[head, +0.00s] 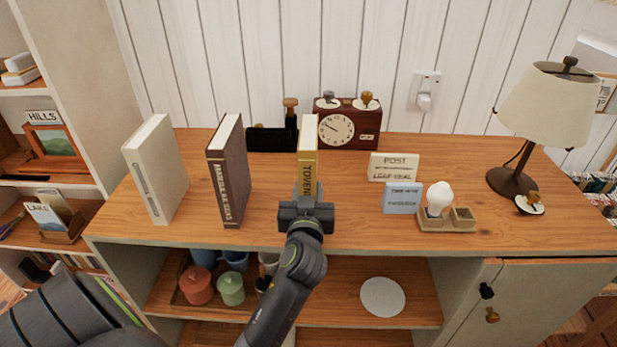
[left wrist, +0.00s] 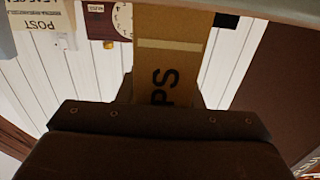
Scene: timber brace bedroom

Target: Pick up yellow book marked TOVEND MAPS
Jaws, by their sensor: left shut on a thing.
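The yellow book (head: 307,160) stands upright on the wooden cabinet top, its spine facing me with the letters "TOVEN" showing; the lower spine is hidden behind my gripper. My left gripper (head: 306,205) is at the lower part of the spine and is shut on the book. In the left wrist view the yellow spine (left wrist: 170,60) runs between the jaws (left wrist: 165,110), with "PS" readable. I cannot tell whether the book's base is clear of the top. My right gripper is not in view.
A brown book (head: 228,170) and a cream book (head: 156,168) stand to the left. A chess clock (head: 348,124) is behind. Small boxes (head: 394,167), a bulb in a holder (head: 439,198) and a lamp (head: 545,105) stand to the right. The shelf below holds pots (head: 231,288).

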